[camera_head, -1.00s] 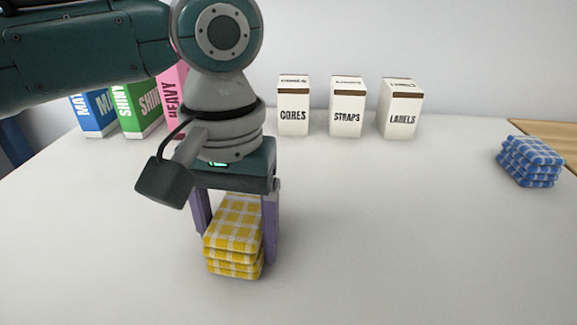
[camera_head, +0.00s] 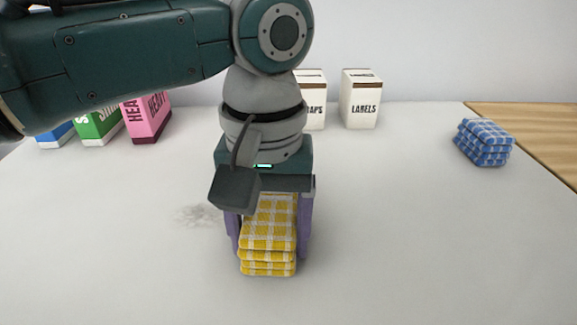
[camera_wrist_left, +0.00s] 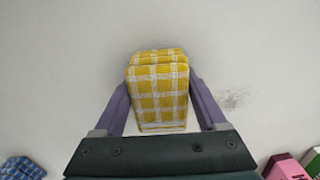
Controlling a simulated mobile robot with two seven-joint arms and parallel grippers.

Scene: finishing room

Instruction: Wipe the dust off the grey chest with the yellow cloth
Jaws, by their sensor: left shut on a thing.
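The yellow checked cloth (camera_head: 268,240), a folded stack with white lines, is held between the purple fingers of my left gripper (camera_head: 270,222). In the left wrist view the cloth (camera_wrist_left: 158,92) sits between both fingers (camera_wrist_left: 160,100). The cloth is low over the pale grey top (camera_head: 400,240), which I take to be the grey chest; I cannot tell if it touches. A grey dust smudge (camera_head: 200,215) lies just left of the gripper. It shows right of the cloth in the left wrist view (camera_wrist_left: 235,98). My right gripper is out of view.
A blue checked cloth stack (camera_head: 485,142) lies at the right. White boxes, one marked LABELS (camera_head: 361,98), stand at the back. Blue, green (camera_head: 98,126) and pink (camera_head: 147,118) boxes stand at back left. A wooden surface (camera_head: 535,130) adjoins on the right. The front right is clear.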

